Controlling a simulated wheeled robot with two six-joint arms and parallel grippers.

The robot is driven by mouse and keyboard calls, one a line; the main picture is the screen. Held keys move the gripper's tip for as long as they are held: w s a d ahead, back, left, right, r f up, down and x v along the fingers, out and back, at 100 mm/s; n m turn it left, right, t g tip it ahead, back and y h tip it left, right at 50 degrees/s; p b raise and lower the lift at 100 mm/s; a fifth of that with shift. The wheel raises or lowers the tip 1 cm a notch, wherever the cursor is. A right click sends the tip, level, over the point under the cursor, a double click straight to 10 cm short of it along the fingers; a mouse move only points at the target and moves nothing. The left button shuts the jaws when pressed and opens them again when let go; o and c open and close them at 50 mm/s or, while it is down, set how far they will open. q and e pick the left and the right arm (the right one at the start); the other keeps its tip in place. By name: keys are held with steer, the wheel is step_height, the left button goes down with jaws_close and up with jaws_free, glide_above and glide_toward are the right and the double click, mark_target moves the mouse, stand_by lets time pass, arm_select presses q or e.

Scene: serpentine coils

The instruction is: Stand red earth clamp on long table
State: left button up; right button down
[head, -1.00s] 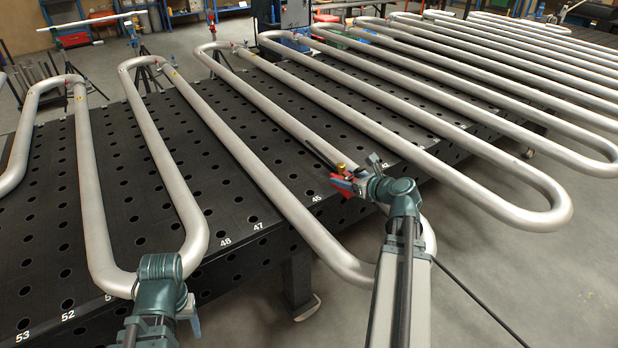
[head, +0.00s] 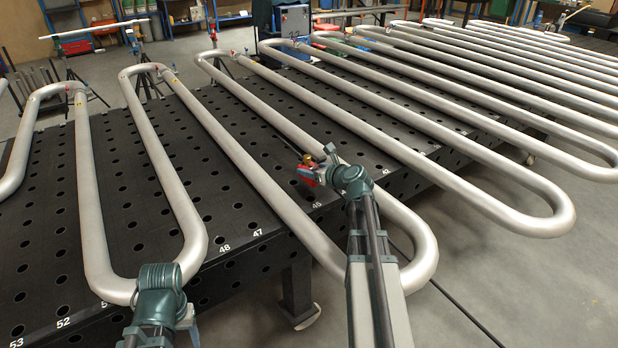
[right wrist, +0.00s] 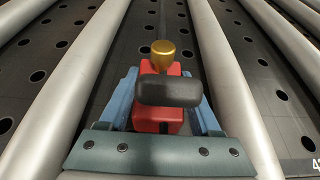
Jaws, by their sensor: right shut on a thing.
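The red earth clamp (head: 309,177) is held in my right gripper (head: 319,174) over the near part of the long black table (head: 240,201), by the row of numbered holes. In the right wrist view, the clamp's red body (right wrist: 172,123) sits between my two blue fingers, with a dark bar across it and a brass knob on its far end. A tube runs on each side of it. I cannot tell whether the clamp touches the table. My left gripper (head: 187,318) is low at the near edge, its fingers mostly hidden by its wrist.
Long silver serpentine tubes (head: 238,155) lie across the table, their bends overhanging its near edge. Bare strips of perforated tabletop show between them. Shelves and a grey cabinet (head: 292,20) stand at the back. Open floor lies to the right.

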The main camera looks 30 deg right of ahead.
steer(key=shift+w+a+f+b, duration=0.1)
steer(key=shift+w+f+b, duration=0.15)
steer(key=shift+f+b, duration=0.65)
steer(key=shift+w+a+f+b, duration=0.1)
steer(key=shift+w+f+b, duration=0.15)
steer(key=shift+f+b, duration=0.65)
steer(key=shift+f, duration=0.15)
steer(key=shift+c, duration=0.4)
jaws_free()
steer(key=shift+s+r, duration=0.3)
steer(key=shift+r, duration=0.05)
steer(key=p+v, duration=0.4)
steer(key=v, duration=0.6)
steer(key=shift+s, duration=0.2)
steer(key=shift+s+d+r+p, duration=0.15)
steer(key=shift+s+p, duration=0.15)
steer(key=shift+s, duration=0.2)
